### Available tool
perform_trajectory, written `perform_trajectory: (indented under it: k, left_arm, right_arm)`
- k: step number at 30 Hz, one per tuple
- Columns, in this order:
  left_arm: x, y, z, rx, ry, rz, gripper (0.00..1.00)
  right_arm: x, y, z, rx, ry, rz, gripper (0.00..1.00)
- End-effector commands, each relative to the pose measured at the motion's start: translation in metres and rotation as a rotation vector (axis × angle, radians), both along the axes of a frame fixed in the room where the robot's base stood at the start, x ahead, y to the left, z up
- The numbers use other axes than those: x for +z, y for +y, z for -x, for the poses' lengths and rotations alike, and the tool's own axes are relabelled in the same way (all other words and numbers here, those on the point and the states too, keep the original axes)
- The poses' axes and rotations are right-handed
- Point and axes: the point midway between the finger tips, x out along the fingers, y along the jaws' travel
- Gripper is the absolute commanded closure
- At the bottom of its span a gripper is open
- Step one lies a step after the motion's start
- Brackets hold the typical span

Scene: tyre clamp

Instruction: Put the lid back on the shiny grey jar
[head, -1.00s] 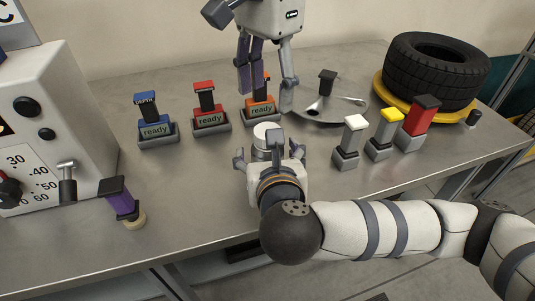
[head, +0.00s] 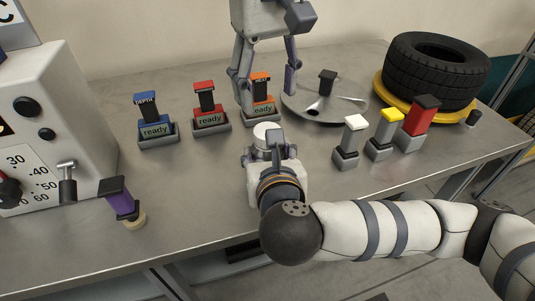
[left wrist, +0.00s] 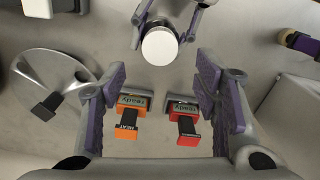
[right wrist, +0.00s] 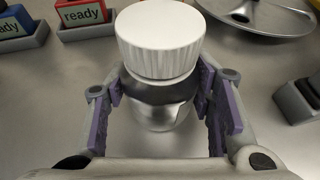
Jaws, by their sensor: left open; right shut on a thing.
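The shiny grey jar (right wrist: 160,110) stands upright on the bench, with the white ribbed lid (right wrist: 160,40) on its top. I cannot tell whether the lid is fastened. In the head view the lid (head: 266,130) shows, while my right gripper (head: 267,154) hides most of the jar. The right gripper is shut on the jar's body, with a purple-padded finger on each side below the lid. My left gripper (head: 268,98) is open and empty above the bench, behind the jar. The lid also shows in the left wrist view (left wrist: 160,46), beyond the left fingers.
Blue (head: 155,130), red (head: 209,118) and orange (head: 260,100) "ready" blocks stand behind the jar. A metal dish (head: 325,105) and tyre (head: 437,72) lie beyond. A purple-handled tool (head: 122,203) stands left.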

Motion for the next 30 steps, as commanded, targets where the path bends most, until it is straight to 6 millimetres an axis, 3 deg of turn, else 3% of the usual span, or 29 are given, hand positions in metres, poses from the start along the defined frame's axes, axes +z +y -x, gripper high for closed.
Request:
perform_trajectory:
  k: [5,16,30]
  left_arm:
    - [0.000,0.000,0.000,0.192,-0.001,0.001,0.44]
    - [-0.004,0.000,0.000,0.205,0.002,0.000,0.44]
    - [-0.073,0.000,0.000,0.204,0.002,0.000,0.44]
  right_arm:
    - [-0.001,0.000,0.000,0.000,0.001,0.000,1.00]
    - [-0.001,0.000,0.000,0.000,0.002,0.000,1.00]
    - [-0.001,0.000,0.000,0.000,0.002,0.000,1.00]
